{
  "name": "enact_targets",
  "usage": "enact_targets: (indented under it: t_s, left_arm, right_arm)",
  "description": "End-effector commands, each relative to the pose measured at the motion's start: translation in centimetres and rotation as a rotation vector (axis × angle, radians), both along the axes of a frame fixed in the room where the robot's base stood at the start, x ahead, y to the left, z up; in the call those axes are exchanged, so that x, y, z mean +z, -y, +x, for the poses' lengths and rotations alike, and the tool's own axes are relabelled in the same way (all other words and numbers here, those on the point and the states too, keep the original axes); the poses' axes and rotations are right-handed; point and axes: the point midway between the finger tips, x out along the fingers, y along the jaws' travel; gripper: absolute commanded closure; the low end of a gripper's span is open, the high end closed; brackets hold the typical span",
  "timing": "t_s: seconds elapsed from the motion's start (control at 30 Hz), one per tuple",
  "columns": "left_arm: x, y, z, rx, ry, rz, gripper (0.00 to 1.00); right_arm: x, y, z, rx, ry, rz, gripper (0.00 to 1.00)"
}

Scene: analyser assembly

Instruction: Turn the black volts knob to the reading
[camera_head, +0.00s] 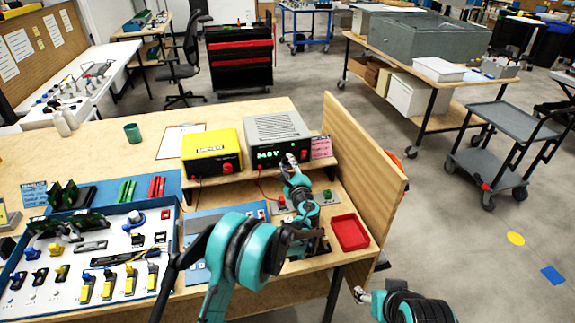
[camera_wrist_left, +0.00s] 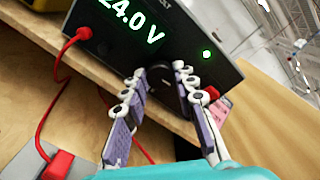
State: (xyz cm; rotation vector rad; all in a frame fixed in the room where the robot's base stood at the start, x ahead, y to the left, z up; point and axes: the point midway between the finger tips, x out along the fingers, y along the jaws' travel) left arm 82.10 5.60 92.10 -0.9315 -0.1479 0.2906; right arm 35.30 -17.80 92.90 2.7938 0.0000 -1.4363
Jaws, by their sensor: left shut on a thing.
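The grey power supply (camera_head: 277,130) stands on the wooden shelf, with a lit green display on its dark front. In the left wrist view its display (camera_wrist_left: 133,20) ends in "4.0 V", with the first digit cut by the frame edge. The black volts knob (camera_wrist_left: 160,75) is on the front panel below the display, partly hidden by my fingers. My left gripper (camera_head: 290,160) reaches up to the panel. In the left wrist view the left gripper (camera_wrist_left: 160,77) has a fingertip on each side of the knob and is shut on it. My right gripper (camera_head: 361,295) is low, away from the bench; its jaws are unclear.
A yellow unit (camera_head: 211,146) stands left of the power supply. A red plug (camera_wrist_left: 83,33) and lead run from the panel to the bench. A wooden side panel (camera_head: 362,165) bounds the right side. A red tray (camera_head: 350,232) lies at front right. A parts board (camera_head: 85,258) fills the left.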

Motion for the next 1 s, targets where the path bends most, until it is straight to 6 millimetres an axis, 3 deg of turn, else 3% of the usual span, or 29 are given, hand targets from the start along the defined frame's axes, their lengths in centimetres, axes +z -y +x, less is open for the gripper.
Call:
enact_targets:
  t_s: [0.3,0.33,0.4,0.77,1.0]
  left_arm:
    - [0.0,0.1,0.0,-0.001,0.000,-0.001,1.00]
    - [0.0,0.1,0.0,-0.001,0.000,-0.001,0.65]
    - [0.0,0.0,0.0,-0.001,0.000,-0.001,0.51]
    - [0.0,0.2,-0.4,-0.001,0.001,-0.001,0.51]
    - [0.0,1.6,-4.5,-0.004,0.000,-0.001,0.51]
  right_arm:
    - [0.0,0.0,0.0,0.000,0.000,0.000,0.41]
    - [0.0,0.0,0.0,0.000,0.000,0.000,0.41]
    - [0.0,0.0,0.0,0.000,0.000,0.000,0.41]
    - [0.0,0.0,0.0,0.000,0.000,0.000,0.41]
    - [0.0,0.0,0.0,0.000,0.000,0.000,0.41]
